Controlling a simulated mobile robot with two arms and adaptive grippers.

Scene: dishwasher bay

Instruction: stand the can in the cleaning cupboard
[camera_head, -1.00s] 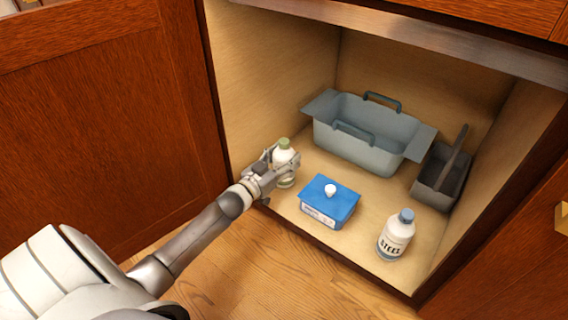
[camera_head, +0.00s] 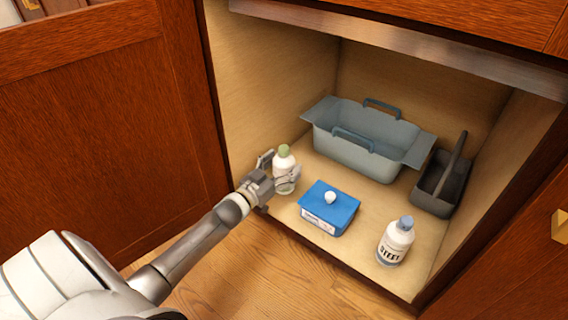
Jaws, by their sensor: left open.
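A white can with a green cap (camera_head: 284,168) stands upright on the floor of the open cupboard (camera_head: 270,85), near its front left. My left gripper (camera_head: 280,172) is open at the can, with its fingers on either side of it. The gripper hides the can's lower left part, and I cannot tell whether a finger touches it. My right gripper is not in view.
A blue box with a white knob (camera_head: 329,206) sits just right of the can. A white bottle labelled STEEL (camera_head: 396,242) stands at the front right. A grey-blue tub (camera_head: 360,143) and a dark caddy (camera_head: 440,184) are behind. The cupboard door (camera_head: 100,130) is open at left.

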